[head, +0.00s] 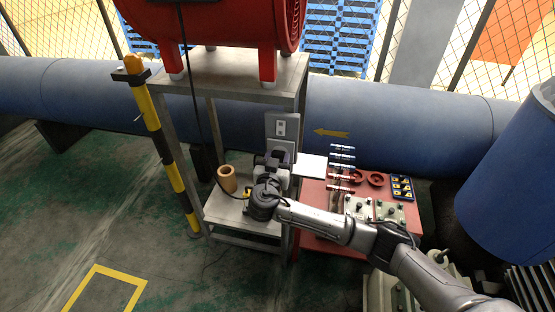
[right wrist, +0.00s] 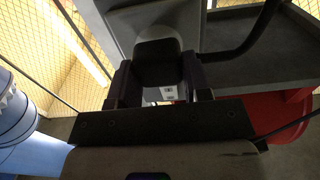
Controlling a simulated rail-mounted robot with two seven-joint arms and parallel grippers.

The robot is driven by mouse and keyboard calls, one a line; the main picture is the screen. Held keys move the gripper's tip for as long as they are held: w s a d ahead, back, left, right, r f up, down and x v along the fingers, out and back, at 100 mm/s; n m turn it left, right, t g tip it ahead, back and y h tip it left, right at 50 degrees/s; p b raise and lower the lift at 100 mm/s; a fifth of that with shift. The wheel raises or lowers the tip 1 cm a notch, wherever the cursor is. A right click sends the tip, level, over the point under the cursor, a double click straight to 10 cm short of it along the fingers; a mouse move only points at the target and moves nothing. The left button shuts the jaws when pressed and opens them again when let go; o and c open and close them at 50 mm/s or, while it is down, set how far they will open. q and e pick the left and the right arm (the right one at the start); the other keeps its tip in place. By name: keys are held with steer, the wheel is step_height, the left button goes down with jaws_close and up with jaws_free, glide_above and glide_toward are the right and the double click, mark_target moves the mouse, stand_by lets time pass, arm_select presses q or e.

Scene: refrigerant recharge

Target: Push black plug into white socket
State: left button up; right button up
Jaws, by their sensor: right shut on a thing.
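My right gripper (head: 272,159) is in front of the lower part of a pale grey upright panel (head: 271,125) beside the metal stand. In the right wrist view, its two dark fingers (right wrist: 158,82) are closed on the sides of a black plug (right wrist: 157,62). A dark cable (right wrist: 245,42) shows to the right of the plug. A small pale socket plate (head: 281,127) is on the panel, above the gripper. The gripper hides the plug in the head view, and whether the plug touches a socket cannot be told. My left gripper is out of view.
A metal stand (head: 245,68) carries a red tank (head: 215,22). A tan roll (head: 227,178) sits on its lower shelf, left of my gripper. A red bench (head: 318,222) with gauges and valves stands to the right. A yellow-black post (head: 160,140) stands left.

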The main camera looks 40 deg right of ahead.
steer(key=shift+w+d+b, duration=0.3)
steer(key=shift+d, duration=0.05)
steer(key=o, duration=1)
steer(key=shift+c, duration=0.2)
steer(key=p+v, duration=0.2)
steer(key=v, duration=1.1)
steer(key=shift+s+a+p, duration=0.25)
steer(key=shift+a+p, duration=0.05)
steer(key=shift+p, duration=0.1)
